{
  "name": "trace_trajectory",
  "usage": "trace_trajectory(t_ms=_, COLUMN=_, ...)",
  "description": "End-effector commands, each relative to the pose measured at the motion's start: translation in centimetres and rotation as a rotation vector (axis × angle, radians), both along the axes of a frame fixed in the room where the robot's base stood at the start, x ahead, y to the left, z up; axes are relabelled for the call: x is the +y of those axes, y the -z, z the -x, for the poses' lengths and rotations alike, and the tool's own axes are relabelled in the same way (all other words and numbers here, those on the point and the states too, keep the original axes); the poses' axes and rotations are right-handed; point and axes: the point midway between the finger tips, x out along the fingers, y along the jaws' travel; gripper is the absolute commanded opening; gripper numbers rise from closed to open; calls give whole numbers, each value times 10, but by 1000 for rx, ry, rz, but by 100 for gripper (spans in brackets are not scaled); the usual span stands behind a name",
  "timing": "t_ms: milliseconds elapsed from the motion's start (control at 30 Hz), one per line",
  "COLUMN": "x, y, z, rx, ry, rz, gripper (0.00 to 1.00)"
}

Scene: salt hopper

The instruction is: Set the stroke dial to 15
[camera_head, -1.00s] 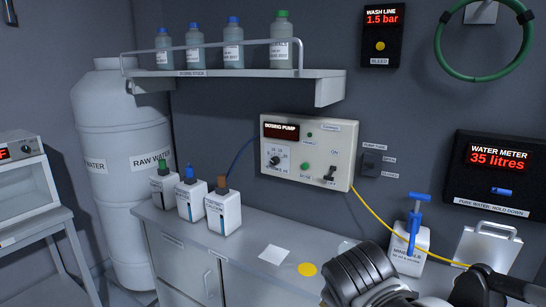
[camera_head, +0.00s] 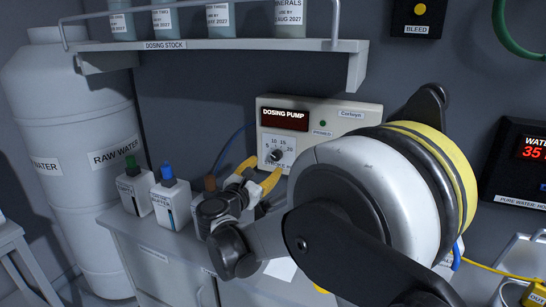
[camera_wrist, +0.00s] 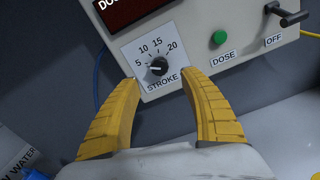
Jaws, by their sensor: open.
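The stroke dial (camera_wrist: 158,66) is a small black knob on a white scale plate marked 5, 10, 15 and 20. Its pale pointer mark appears to face left, towards 5. It also shows in the head view (camera_head: 277,155), on the pale dosing pump box (camera_head: 345,125). My gripper (camera_wrist: 160,80) has two yellow fingers, open and empty. In the wrist view they stand to the lower left and lower right of the knob, apart from each other. In the head view my gripper (camera_head: 262,172) is close in front of the dial; contact cannot be told.
A green DOSE button (camera_wrist: 219,38) and a lever switch (camera_wrist: 288,15) sit right of the dial. A shelf (camera_head: 220,50) with bottles hangs above. Small capped bottles (camera_head: 172,198) stand on the counter at left.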

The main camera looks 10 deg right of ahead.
Motion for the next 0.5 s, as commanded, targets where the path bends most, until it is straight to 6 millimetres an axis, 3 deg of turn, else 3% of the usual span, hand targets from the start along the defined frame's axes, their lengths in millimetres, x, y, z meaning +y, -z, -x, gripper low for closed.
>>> trace_trajectory(t_ms=300, x=-37, y=2, z=-50, rx=0, ry=3, rz=-3, gripper=52)
trace_trajectory(t_ms=500, x=-47, y=1, z=-64, rx=0, ry=0, rz=-4, gripper=52)
